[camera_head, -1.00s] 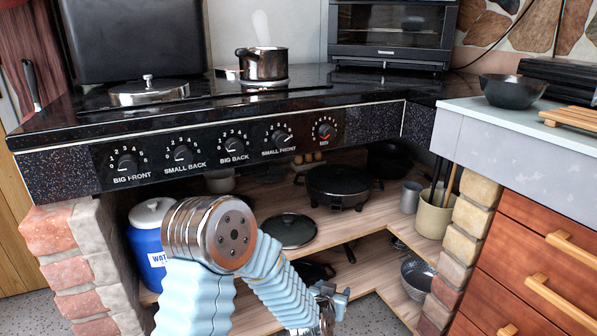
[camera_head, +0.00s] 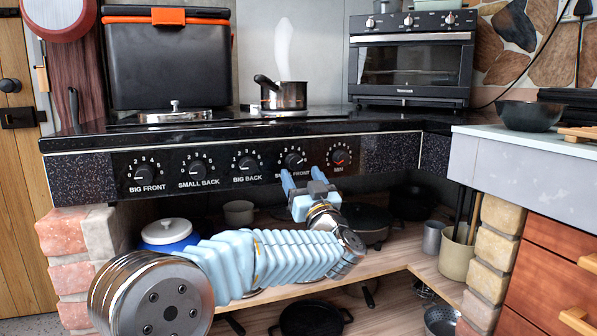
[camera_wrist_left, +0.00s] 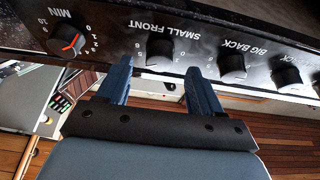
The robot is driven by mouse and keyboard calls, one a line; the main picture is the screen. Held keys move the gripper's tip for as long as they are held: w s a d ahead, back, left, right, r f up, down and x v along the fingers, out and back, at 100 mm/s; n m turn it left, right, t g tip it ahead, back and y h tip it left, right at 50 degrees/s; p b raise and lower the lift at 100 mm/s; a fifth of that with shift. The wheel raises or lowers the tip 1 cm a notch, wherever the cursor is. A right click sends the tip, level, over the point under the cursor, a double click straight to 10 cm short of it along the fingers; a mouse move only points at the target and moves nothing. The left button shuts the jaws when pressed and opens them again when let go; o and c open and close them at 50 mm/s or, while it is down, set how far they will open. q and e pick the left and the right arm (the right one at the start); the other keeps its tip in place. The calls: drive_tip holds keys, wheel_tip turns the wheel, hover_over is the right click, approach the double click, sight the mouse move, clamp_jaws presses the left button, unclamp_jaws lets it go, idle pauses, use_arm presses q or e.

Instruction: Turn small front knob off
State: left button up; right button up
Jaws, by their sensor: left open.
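The small front knob (camera_head: 292,160) is a black dial on the stove's front panel, fourth from the left. Its label below is partly covered by my left gripper (camera_head: 303,178), which is open and empty just below and in front of it. In the left wrist view the picture is upside down. There the small front knob (camera_wrist_left: 159,52) sits between and just beyond the two blue fingertips of my left gripper (camera_wrist_left: 158,70). No contact shows. I cannot clearly read its setting. My right gripper is not in view.
The big back knob (camera_head: 246,165) and the red-marked timer knob (camera_head: 339,158) flank it. A saucepan (camera_head: 284,95) steams on the stove top (camera_head: 390,122). Below the panel, a shelf holds a black pan (camera_head: 365,222) and a blue-and-white container (camera_head: 167,235).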

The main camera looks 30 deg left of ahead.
sight(297, 167)
use_arm(q)
drive_tip(key=shift+x, duration=1.7)
drive_tip(key=shift+c, duration=0.3)
drive_tip(key=c, duration=1)
